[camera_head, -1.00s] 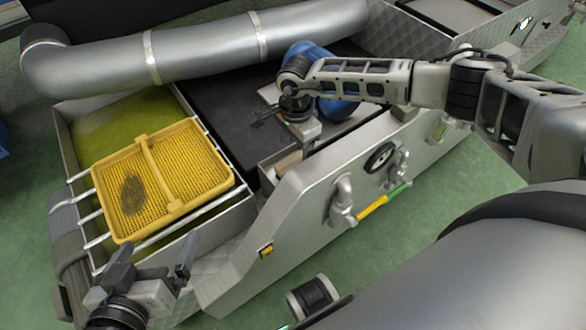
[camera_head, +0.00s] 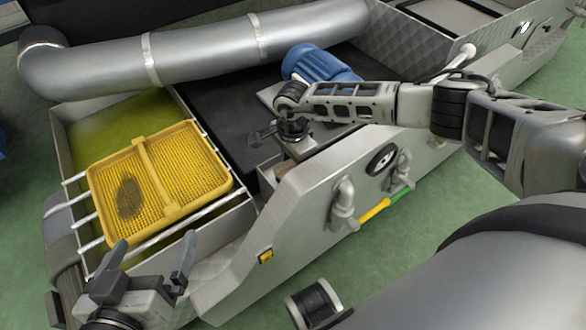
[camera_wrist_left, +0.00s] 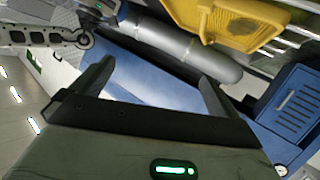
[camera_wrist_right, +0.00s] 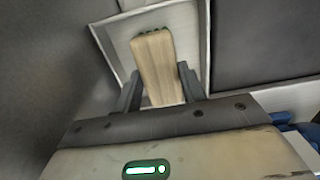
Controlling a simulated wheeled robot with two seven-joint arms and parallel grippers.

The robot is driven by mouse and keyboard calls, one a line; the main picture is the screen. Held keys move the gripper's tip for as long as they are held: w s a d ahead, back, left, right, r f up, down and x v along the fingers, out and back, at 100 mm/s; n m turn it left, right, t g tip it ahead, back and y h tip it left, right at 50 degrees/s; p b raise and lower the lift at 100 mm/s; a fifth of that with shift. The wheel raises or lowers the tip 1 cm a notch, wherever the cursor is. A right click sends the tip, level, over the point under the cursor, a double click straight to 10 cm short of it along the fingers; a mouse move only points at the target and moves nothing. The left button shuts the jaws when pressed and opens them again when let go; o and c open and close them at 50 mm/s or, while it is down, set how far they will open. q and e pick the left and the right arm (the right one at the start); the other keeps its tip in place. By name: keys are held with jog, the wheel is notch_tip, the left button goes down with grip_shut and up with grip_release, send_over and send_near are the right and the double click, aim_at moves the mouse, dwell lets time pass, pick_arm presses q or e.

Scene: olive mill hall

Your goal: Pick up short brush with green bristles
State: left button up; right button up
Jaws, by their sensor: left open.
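The brush (camera_wrist_right: 155,62) shows in the right wrist view as a pale wooden block with a little green at its far end. It lies in a small grey-walled compartment (camera_wrist_right: 108,38). In the head view the compartment (camera_head: 262,172) is mostly hidden by its wall and my right arm. My right gripper (camera_wrist_right: 160,84) is partly open, with its fingers on either side of the block in the picture; the remaining depth between them is unclear. In the head view it hangs over the compartment (camera_head: 262,135). My left gripper (camera_head: 152,258) is open and empty, in front of the yellow basket.
A yellow mesh basket (camera_head: 190,150) with a dark patch rests on metal rails over a greenish tank. A thick silver pipe (camera_head: 200,52) crosses behind. A blue motor (camera_head: 318,62) stands beyond my right arm. A grey side panel (camera_head: 300,225) with pipe fittings stands in front.

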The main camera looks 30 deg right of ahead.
aim_at(293, 164)
pick_arm(q)
jog(key=shift+f, duration=0.1)
pick_arm(e)
jog(key=shift+r, duration=0.15)
notch_tip(293, 164, up, 8)
jog(key=p, duration=0.2)
jog(key=shift+r+p, duration=0.25)
jog(key=shift+p, duration=0.15)
pick_arm(q)
jog(key=shift+w+a+f+g+y, duration=0.15)
jog(key=shift+f+g+y, duration=0.1)
jog(key=shift+f, duration=0.15)
jog(key=shift+s+a+f+g+y, duration=0.1)
jog(key=shift+a+f+g+y, duration=0.15)
jog(key=shift+f, duration=0.2)
jog(key=shift+w+a+f+g+y, duration=0.1)
jog(key=shift+f+g, duration=0.2)
jog(key=shift+f, duration=0.1)
pick_arm(e)
jog(key=shift+r, duration=0.65)
